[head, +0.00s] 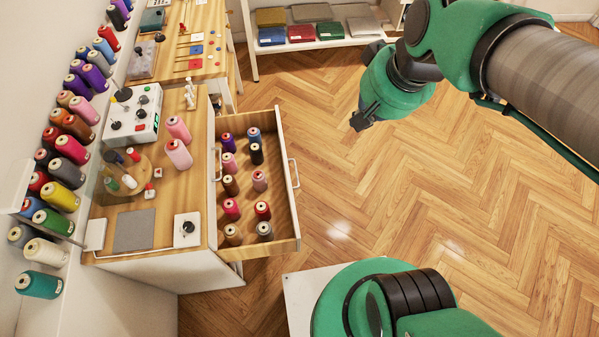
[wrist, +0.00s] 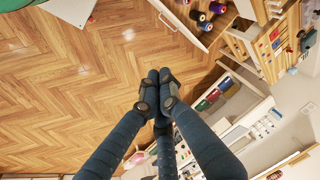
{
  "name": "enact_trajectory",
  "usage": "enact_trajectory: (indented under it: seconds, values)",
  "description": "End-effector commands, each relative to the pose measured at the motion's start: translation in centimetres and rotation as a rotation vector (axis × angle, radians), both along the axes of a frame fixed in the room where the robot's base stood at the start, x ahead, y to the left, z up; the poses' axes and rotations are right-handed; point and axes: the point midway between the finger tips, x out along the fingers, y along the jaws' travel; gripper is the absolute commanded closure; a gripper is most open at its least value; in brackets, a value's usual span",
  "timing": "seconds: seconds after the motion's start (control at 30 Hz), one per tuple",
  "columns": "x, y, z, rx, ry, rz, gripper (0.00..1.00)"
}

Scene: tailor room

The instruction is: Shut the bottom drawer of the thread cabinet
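The thread cabinet (head: 196,235) stands at the left in the head view. One of its drawers (head: 284,205) is pulled out to the right, with two rows of thread spools inside and a pale front with a handle (head: 294,173). Another handle (head: 219,165) shows on the cabinet face, beside the open drawer. The open drawer also shows at the top of the wrist view (wrist: 178,23). My gripper (head: 360,120) is in the air to the right of the drawer, apart from it. In the wrist view its fingertips (wrist: 157,78) are together with nothing between them.
Thread cones line the wall rack at the left. A control box (head: 132,115) and pink cones stand on the cabinet top. A shelf (head: 318,42) with folded fabrics stands at the back. The wooden floor (head: 440,190) right of the drawer is clear.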

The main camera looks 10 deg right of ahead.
Motion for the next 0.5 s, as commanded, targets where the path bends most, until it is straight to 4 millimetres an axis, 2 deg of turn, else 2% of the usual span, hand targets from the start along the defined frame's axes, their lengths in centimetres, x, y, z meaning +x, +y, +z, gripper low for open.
enact_trajectory:
  seconds: [0.5]
  values:
    - [8.2,1.0,-5.9,0.225,0.238,-0.217,1.0]
